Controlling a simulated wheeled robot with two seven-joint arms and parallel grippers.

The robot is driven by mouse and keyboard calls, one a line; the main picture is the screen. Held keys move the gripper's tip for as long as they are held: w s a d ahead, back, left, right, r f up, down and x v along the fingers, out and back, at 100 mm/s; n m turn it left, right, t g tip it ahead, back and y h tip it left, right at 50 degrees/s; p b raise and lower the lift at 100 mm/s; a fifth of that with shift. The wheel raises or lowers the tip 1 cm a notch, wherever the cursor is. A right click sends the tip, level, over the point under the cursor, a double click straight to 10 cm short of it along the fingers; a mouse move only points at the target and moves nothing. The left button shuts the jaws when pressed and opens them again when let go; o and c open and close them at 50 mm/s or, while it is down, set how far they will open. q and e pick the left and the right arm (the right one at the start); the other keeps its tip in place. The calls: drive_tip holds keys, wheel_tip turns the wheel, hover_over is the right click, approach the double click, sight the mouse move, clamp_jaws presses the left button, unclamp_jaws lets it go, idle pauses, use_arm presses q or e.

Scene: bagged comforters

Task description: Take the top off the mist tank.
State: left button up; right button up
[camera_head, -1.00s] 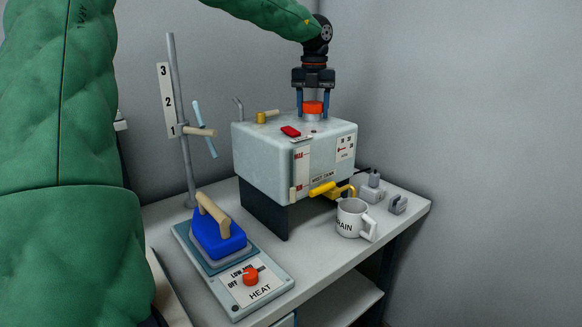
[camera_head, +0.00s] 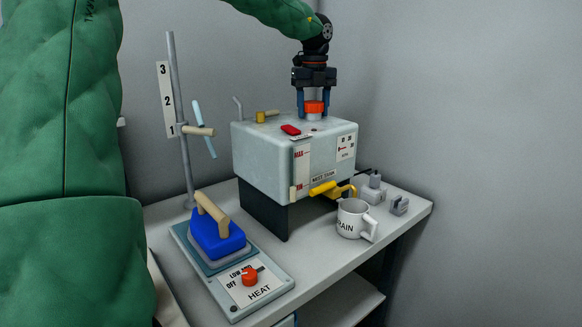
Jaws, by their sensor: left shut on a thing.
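The mist tank (camera_head: 262,165) is a pale grey box on dark legs, standing on the table. Its top, an orange-red cap (camera_head: 313,107), sits on a light neck on the tank's upper face. My left gripper (camera_head: 313,110) comes down from above with a blue finger on each side of the cap, and is shut on it. The cap looks upright and still at the neck; I cannot tell whether it is loose. My right gripper is not in view.
A white mug (camera_head: 350,217) stands below the yellow-handled tap (camera_head: 323,188). A blue block with a wooden handle (camera_head: 217,238) sits on the heater (camera_head: 238,300). A metal stand (camera_head: 181,150) rises at left. Small grey plugs (camera_head: 398,205) lie at right.

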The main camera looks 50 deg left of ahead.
use_arm(q)
drive_tip(key=shift+f+n, duration=0.1)
drive_tip(key=shift+n, duration=0.2)
drive_tip(key=o, duration=1)
drive_tip(key=shift+o, duration=0.6)
